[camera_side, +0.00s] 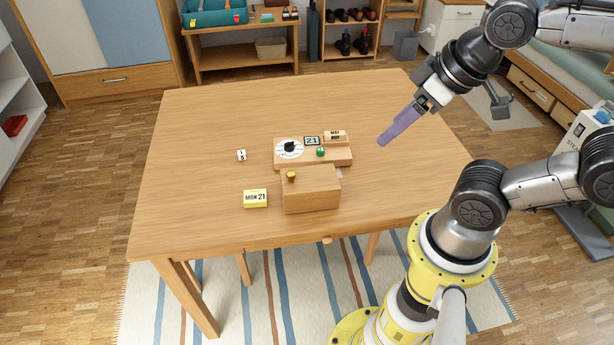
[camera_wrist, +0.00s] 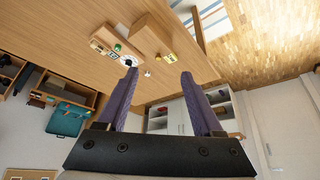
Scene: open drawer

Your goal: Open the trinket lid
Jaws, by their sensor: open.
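A wooden box (camera_side: 312,192) sits near the middle front of the table, with a small yellow knob (camera_side: 291,175) on its top. I take its top as the trinket lid; it looks closed, and no inside shows. The box also shows at the top of the wrist view (camera_wrist: 150,36). My gripper (camera_side: 382,141), with purple fingers, is in the air to the right of the box and well apart from it. In the wrist view its two fingers (camera_wrist: 158,74) are spread, with nothing held between them.
A wooden stand (camera_side: 343,159) behind the box carries a white dial (camera_side: 289,148), a green knob (camera_side: 320,152) and date cards. A yellow date block (camera_side: 255,198) and a small white cube (camera_side: 241,155) lie to the left. The table (camera_side: 200,125) is otherwise mostly clear.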

